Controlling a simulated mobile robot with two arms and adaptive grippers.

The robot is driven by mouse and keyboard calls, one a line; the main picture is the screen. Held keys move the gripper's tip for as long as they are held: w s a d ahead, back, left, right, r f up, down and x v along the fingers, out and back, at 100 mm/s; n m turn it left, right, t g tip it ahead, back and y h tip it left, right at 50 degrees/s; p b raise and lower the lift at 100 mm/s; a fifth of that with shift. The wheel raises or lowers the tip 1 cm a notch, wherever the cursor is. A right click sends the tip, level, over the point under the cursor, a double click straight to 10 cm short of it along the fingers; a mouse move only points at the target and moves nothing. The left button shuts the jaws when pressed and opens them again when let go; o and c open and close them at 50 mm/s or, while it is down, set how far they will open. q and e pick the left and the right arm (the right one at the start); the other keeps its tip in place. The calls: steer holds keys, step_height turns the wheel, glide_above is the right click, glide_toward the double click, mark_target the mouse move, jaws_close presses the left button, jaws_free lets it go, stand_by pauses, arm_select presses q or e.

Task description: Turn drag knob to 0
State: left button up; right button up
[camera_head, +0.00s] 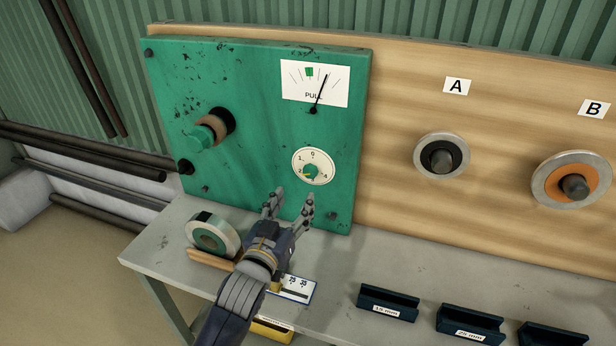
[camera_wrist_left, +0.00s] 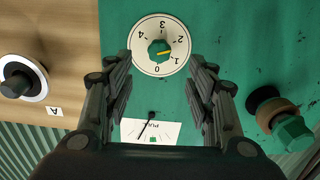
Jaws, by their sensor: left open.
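The drag knob (camera_head: 311,171) is a small green knob on a white round dial (camera_head: 328,165), low on the green panel (camera_head: 260,110). In the left wrist view the knob (camera_wrist_left: 158,51) appears upside down, its yellow pointer directed between 1 and 2. The 0 mark is at the dial's top in the head view. My left gripper (camera_head: 290,202) is open and empty, just below and in front of the dial. In the wrist view its fingers (camera_wrist_left: 160,68) spread to either side of the dial, apart from the knob. My right gripper is not in view.
A white PULL gauge (camera_head: 330,85) sits above the dial, its needle tilted right. A larger green knob (camera_head: 203,135) projects at left. Labelled dark holders (camera_head: 388,300) stand at right.

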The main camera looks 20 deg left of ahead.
mark_target(309, 176)
arm_select(q)
steer(key=w+p, duration=0.1)
steer(key=w, duration=0.9)
steer(key=shift+w+d+p, duration=0.2)
steer(key=shift+w+p, duration=0.05)
steer(key=shift+p, duration=0.15)
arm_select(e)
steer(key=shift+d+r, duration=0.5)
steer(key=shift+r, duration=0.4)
arm_select(q)
steer(key=c, duration=1.1)
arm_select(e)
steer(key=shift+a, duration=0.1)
